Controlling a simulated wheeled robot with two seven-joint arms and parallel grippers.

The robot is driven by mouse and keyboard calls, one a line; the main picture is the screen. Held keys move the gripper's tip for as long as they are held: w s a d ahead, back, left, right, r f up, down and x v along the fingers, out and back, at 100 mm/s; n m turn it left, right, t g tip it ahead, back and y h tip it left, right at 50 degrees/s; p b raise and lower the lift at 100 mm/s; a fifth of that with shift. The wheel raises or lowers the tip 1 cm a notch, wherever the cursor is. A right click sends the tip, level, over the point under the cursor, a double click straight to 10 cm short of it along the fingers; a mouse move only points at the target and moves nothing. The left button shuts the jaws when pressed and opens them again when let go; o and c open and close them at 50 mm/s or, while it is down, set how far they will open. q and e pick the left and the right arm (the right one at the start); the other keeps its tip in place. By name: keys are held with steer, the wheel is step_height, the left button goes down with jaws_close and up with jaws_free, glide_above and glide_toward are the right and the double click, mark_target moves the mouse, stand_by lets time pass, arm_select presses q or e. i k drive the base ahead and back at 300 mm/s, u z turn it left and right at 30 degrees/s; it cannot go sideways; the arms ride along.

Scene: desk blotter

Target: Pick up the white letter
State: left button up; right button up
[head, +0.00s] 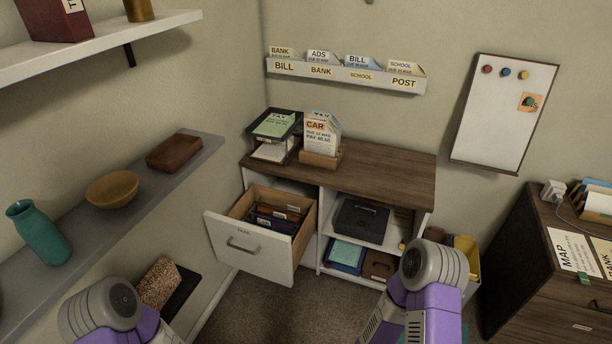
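A white letter (320,136) with an orange "CAR" label stands upright in a small wooden holder (320,159) on the cabinet top. Other letters stand behind it in the same holder, partly hidden. More letters, marked BANK, ADS, BILL and SCHOOL, stand in the white wall rack (345,76). I cannot tell for certain which one the task means. My two arms show at the bottom left and bottom centre-right, well apart from the letters. Neither gripper shows in the head view.
A black two-tier tray (285,117) with papers stands left of the holder. The cabinet's drawer (250,248) is pulled open, with folders inside. A dark wood cabinet (545,290) stands right. The cabinet top's (395,172) right half is clear.

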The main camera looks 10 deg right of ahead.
mark_target(319, 139)
steer(key=k, duration=1.65)
steer(key=z, duration=1.25)
steer(key=i, duration=3.6)
steer(key=u, duration=3.4)
steer(key=i, duration=0.15)
steer(key=z, duration=0.3)
